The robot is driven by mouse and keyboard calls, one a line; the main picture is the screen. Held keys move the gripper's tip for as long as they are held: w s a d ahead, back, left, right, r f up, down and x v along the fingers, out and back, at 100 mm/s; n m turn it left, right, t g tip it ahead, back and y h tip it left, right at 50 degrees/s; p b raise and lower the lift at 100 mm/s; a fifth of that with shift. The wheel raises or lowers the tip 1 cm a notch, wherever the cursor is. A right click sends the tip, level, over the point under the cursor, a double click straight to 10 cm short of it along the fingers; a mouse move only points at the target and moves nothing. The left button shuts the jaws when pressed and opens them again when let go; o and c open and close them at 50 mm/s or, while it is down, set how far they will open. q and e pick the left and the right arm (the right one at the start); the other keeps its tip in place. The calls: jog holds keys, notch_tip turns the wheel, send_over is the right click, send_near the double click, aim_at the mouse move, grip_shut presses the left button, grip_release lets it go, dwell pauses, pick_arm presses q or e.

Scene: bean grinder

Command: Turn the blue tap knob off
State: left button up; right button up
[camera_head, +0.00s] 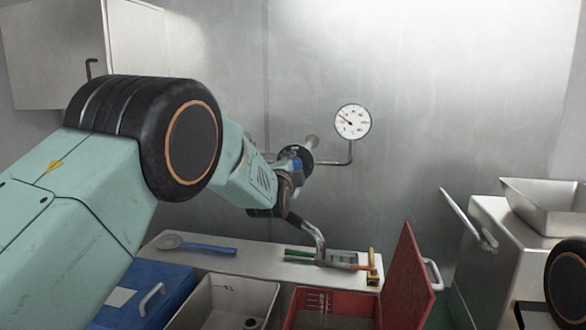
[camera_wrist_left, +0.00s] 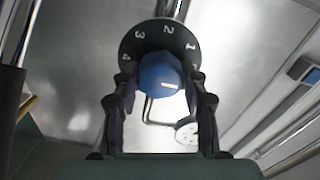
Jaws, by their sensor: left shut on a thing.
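The blue tap knob (camera_wrist_left: 158,72) sits in front of a black dial plate (camera_wrist_left: 140,40) with white numbers 1 to 4. A short white mark shows on the knob's face, toward its lower right. My left gripper (camera_wrist_left: 161,90) has its two fingers on either side of the knob and is shut on it. In the head view, my left gripper (camera_head: 293,168) is at the wall by the black dial (camera_head: 307,160), and the knob is mostly hidden behind it. My right gripper is not in view.
A round white gauge (camera_head: 352,121) is on the metal wall right of the knob. Below are a counter (camera_head: 258,258) with a blue-handled tool (camera_head: 208,247), a metal spout (camera_head: 320,245), a blue box (camera_head: 140,290) and a red box with raised lid (camera_head: 408,275).

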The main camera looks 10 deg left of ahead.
pick_arm(q)
jog(key=shift+a+r, duration=0.1)
jog(key=shift+r, duration=0.25)
jog(key=o, duration=1.1)
jog(key=shift+w+a+f, duration=0.1)
jog(key=shift+w+f, duration=0.15)
jog(key=shift+f, duration=0.1)
jog(key=shift+o, duration=0.2)
jog(key=s, duration=1.2)
jog(key=shift+s+r, duration=0.15)
jog(key=shift+s, duration=0.1)
jog(key=shift+w, duration=0.2)
jog(key=shift+s+f, duration=0.1)
jog(key=shift+f, duration=0.15)
